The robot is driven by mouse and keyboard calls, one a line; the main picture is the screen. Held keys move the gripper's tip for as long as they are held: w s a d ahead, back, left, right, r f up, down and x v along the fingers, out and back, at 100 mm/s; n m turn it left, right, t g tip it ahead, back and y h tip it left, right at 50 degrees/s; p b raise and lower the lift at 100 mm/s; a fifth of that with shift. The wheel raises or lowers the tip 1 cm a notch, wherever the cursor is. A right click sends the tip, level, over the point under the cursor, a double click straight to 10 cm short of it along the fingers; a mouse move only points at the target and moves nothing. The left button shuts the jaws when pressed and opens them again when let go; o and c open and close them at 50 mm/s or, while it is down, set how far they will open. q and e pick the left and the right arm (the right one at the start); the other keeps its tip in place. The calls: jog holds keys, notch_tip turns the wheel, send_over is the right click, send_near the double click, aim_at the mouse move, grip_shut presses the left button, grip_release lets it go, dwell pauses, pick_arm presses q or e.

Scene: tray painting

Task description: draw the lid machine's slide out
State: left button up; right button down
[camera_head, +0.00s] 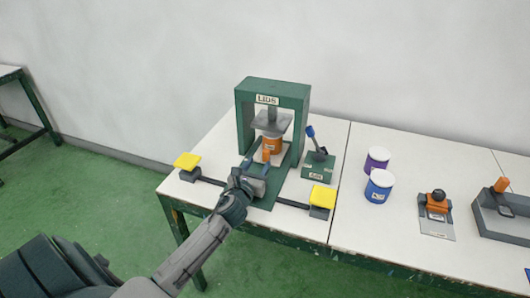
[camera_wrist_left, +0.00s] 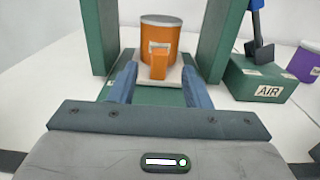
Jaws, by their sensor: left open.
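The lid machine (camera_head: 273,86) is a green press frame labelled LIDS, with a grey press plate (camera_head: 272,122) under its top beam. An orange tin (camera_head: 272,146) stands inside the frame on the slide. In the left wrist view the slide (camera_wrist_left: 175,75) is a pale plate under the orange tin (camera_wrist_left: 162,40). The slide's upright orange handle (camera_wrist_left: 159,62) is in front of the tin. My left gripper (camera_wrist_left: 160,80) is open, with its blue fingers on either side of the handle and a gap visible at each side. My right gripper is in neither view.
A green AIR box (camera_head: 318,167) with a blue lever stands right of the machine. Yellow pads (camera_head: 187,160) and (camera_head: 322,196) flank the front. Purple (camera_head: 377,160) and blue (camera_head: 379,186) tins stand further right, then an orange-handled tool (camera_head: 437,205).

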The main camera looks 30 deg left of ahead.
aim_at(265, 153)
pick_arm(q)
jog(key=x, duration=0.7)
jog(key=shift+f, duration=0.15)
jog(key=shift+s, duration=0.1)
grip_shut()
